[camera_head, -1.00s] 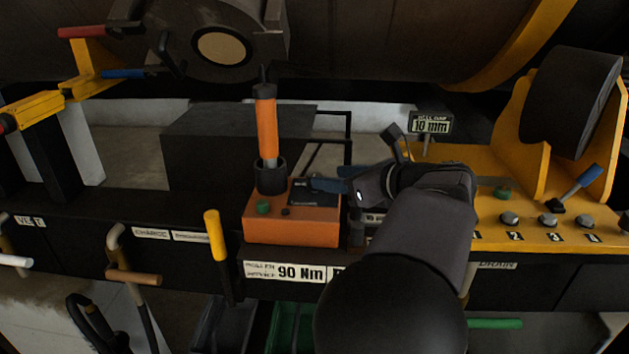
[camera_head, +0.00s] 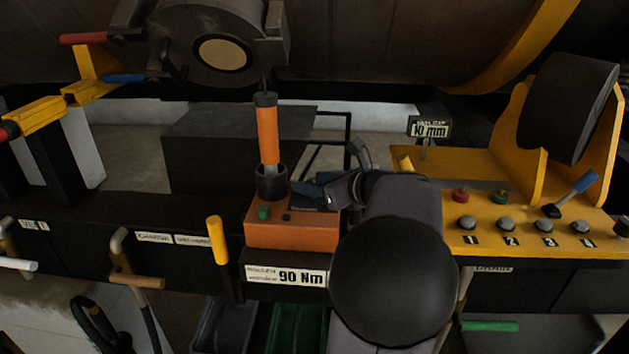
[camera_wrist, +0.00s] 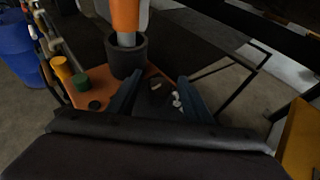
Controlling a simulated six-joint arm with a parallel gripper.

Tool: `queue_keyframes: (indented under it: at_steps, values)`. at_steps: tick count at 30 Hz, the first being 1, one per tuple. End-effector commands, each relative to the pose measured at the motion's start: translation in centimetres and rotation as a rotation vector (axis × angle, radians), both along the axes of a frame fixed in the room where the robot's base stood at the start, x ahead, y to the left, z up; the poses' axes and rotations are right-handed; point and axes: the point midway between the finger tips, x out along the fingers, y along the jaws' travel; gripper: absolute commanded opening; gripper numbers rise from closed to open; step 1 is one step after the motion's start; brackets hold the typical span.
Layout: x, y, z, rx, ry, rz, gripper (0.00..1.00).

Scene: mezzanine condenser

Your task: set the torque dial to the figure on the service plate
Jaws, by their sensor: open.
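The torque station is an orange box (camera_head: 290,234) on the dark bench, with a green button (camera_head: 264,213) and a small dark knob (camera_head: 286,217) on its top. An orange tool (camera_head: 267,135) stands upright in its black cup. In the wrist view my open gripper (camera_wrist: 157,92) has one blue finger on each side of the dark panel (camera_wrist: 154,98), which bears small pale marks. I cannot read a dial setting or tell whether the fingers touch anything.
A yellow console (camera_head: 480,237) with numbered grey buttons and a blue-handled lever (camera_head: 575,192) stands at the right. A sign (camera_head: 429,129) reads 10 mm. A yellow handle (camera_head: 216,240) rises left of the box. A blue drum (camera_wrist: 20,45) shows in the wrist view.

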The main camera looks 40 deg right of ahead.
Motion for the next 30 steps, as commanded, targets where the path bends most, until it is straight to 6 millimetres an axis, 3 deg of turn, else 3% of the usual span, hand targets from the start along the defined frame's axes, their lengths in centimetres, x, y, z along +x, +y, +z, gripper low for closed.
queue_keyframes:
  at_steps: [2, 7, 8, 20, 30]
  values:
    - [-0.01, -0.01, 0.00, 0.000, 0.000, 0.000, 0.46]
    - [-0.03, -0.01, 0.01, 0.000, 0.000, 0.000, 0.08]
    - [-0.04, -0.01, 0.02, 0.000, 0.000, 0.000, 0.05]
    - [-0.05, -0.13, 0.13, 0.003, 0.000, 0.058, 0.05]
    - [-0.02, -0.18, 0.43, 0.004, 0.000, 0.286, 0.05]
